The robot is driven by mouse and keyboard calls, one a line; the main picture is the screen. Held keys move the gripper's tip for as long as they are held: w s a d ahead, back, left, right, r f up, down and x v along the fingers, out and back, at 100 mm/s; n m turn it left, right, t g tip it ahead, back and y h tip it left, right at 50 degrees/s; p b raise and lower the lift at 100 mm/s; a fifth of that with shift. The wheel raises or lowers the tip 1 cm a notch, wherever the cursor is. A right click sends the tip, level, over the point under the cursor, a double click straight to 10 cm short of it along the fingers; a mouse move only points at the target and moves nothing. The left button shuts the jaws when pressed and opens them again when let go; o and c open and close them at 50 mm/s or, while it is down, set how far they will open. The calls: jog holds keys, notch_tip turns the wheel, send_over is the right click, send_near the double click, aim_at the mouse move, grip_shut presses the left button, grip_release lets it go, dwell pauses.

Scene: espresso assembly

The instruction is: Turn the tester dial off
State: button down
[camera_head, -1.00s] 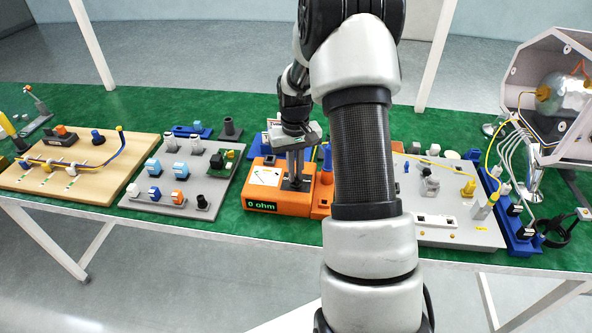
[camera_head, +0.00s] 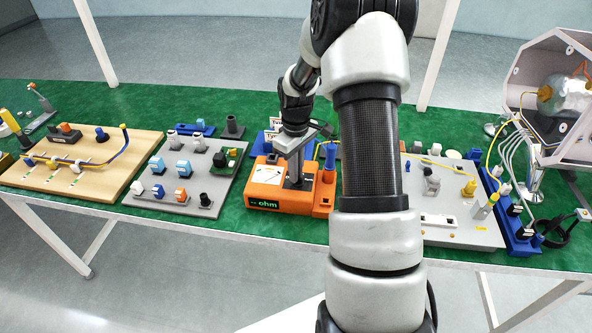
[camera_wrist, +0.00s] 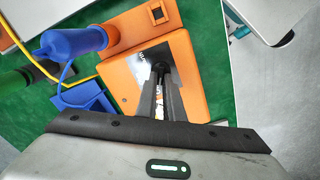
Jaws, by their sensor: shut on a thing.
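The tester is an orange box (camera_head: 297,207) near the table's front edge, with a white meter face (camera_head: 267,174) on top and a dark display (camera_head: 263,203) showing green text that reads like "-- ohm". It also fills the middle of the wrist view (camera_wrist: 196,82). My gripper (camera_head: 293,184) points down onto the tester's top, to the right of the meter face. In the wrist view, its two dark fingers (camera_wrist: 160,72) come close together at the dial's spot on the dark panel. The dial is mostly hidden between the fingertips, and its pointing direction cannot be read.
A blue-handled probe (camera_wrist: 75,42) stands in the orange holder at the tester's right side. A grey board with several coloured parts (camera_head: 222,188) lies to the left. Another grey board (camera_head: 455,225) lies to the right, partly behind my arm.

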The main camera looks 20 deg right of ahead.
dwell(0.4)
jog(key=c, duration=1.9)
grip_release()
jog(key=shift+o, duration=0.2)
notch_tip(320, 180, up, 18)
jog(key=p, duration=0.1)
jog(key=shift+f+p, duration=0.25)
jog(key=shift+p, duration=0.05)
